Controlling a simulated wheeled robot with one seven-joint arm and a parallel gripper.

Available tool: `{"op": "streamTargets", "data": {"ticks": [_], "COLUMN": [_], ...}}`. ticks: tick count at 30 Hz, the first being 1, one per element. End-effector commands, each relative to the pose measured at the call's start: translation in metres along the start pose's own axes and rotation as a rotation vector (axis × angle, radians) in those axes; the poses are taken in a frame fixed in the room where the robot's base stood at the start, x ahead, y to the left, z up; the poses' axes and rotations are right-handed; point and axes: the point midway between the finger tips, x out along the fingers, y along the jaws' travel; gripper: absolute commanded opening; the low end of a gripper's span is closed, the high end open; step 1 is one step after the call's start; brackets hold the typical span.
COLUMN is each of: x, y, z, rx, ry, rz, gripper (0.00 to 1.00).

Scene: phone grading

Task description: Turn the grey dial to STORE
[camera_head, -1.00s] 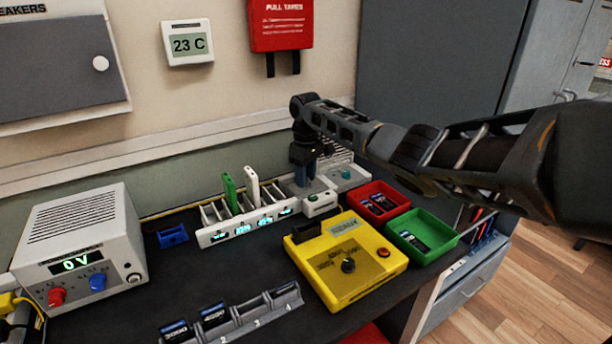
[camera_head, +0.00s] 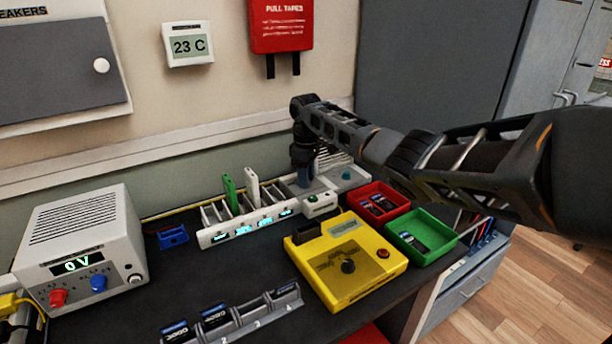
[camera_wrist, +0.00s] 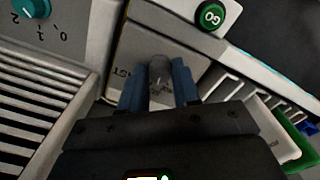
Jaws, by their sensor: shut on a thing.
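The grey dial (camera_wrist: 159,70) stands up between my gripper's two blue fingers in the wrist view. My gripper (camera_wrist: 160,85) points down and is shut on the dial. Dark letters on the pale panel (camera_wrist: 185,45) around the dial are partly covered by the fingers, so I cannot read which mark the dial points to. In the head view my gripper (camera_head: 303,178) is down at the grey unit at the back of the bench, and it hides the dial there.
A green GO button (camera_wrist: 210,15) and a teal knob (camera_wrist: 32,8) flank the dial panel. The white slotted rack (camera_head: 248,229) is left of my gripper. The yellow box (camera_head: 345,285) and red tray (camera_head: 378,190) stand in front and to the right.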

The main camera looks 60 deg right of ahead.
Motion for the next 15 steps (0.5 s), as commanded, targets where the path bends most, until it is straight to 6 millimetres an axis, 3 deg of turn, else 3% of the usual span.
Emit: {"op": "streamTargets", "data": {"ticks": [15], "x": [0.0005], "y": [-0.0007], "z": [0.0001], "rx": [-0.414], "ry": [-0.001], "rz": [-0.001], "gripper": [0.01]}}
